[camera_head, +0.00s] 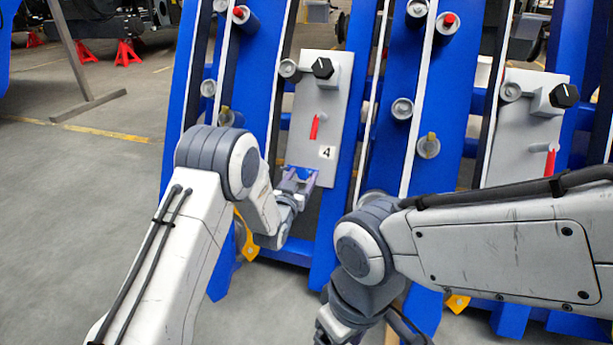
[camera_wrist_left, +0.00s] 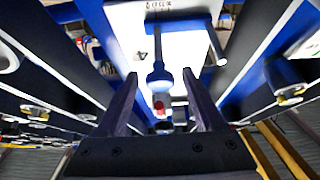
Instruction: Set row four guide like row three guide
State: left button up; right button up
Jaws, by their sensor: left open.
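A light grey plate marked 4 (camera_head: 327,153) stands on the blue frame in the head view. It carries a black knob (camera_head: 322,68) with a white line and a red pointer (camera_head: 315,127) hanging nearly straight down. My left gripper (camera_head: 299,177) is open at the plate's lower edge.
Blue uprights (camera_head: 350,120) with white edges and round metal fittings (camera_head: 402,108) flank the plates. Open grey floor (camera_head: 70,220) lies at left.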

pick_arm(q)
jog(key=shift+b+x, duration=0.65)
jog(key=shift+x, duration=1.4)
grip_shut()
